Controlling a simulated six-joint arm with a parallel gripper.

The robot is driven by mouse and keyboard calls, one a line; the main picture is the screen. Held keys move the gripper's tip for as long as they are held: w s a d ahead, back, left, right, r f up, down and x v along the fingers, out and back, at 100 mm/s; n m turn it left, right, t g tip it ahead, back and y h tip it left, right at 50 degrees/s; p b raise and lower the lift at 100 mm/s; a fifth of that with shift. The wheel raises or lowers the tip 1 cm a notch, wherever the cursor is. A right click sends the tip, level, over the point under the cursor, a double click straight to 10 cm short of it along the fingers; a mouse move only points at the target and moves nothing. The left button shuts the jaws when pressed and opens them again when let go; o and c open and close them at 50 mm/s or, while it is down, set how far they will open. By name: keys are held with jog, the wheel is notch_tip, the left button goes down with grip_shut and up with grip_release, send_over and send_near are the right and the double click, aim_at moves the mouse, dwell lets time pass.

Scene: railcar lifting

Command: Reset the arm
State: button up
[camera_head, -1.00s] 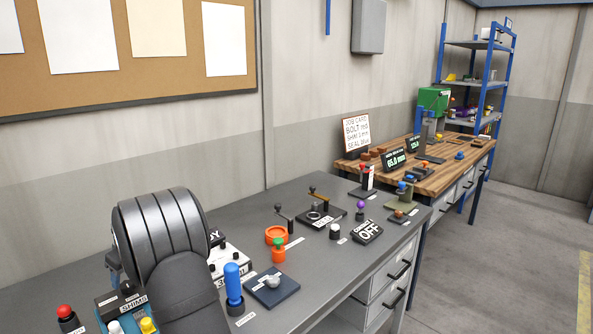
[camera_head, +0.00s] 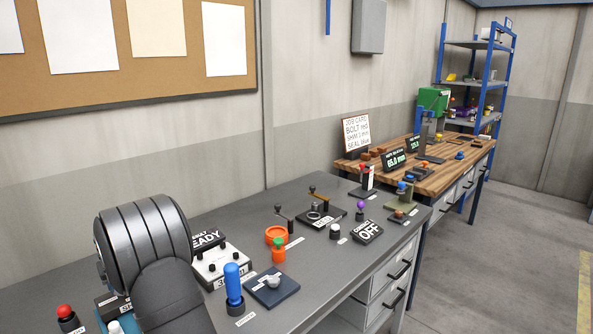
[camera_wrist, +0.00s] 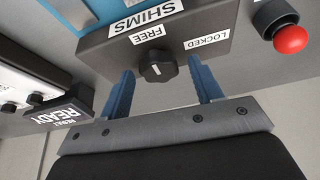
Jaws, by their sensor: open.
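My gripper (camera_wrist: 163,97) is open in the wrist view, its two blue fingers apart with nothing between them. Beyond the fingers is a dark box with a black knob (camera_wrist: 158,67), marked FREE and LOCKED, with a SHIMS label. I cannot tell whether the fingers touch the box. In the head view my dark ribbed arm (camera_head: 145,250) stands at the lower left and hides the gripper itself and part of the shims box (camera_head: 112,305).
A red button (camera_head: 64,310) stands left of the arm. A white box with a READY sign (camera_head: 207,240), a blue-handled tool (camera_head: 233,283), an orange ring (camera_head: 276,236) and several small fixtures stand along the grey bench (camera_head: 300,262). A wooden bench (camera_head: 440,175) lies beyond.

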jog(key=shift+r, duration=0.15)
jog(key=v, duration=1.4)
jog(key=shift+r, duration=0.2)
jog(key=o, duration=0.9)
jog(key=s+d+f+m+g+y, duration=0.15)
jog(key=s+m, duration=0.25)
jog(key=m, duration=0.4)
jog(key=s+d+m+g, duration=0.1)
jog(key=s+d+m, duration=0.3)
jog(key=m, duration=0.5)
jog(key=s+x, duration=0.1)
jog(key=x, duration=0.8)
jog(key=shift+w+a+f, duration=0.2)
jog(key=shift+a+f, duration=0.15)
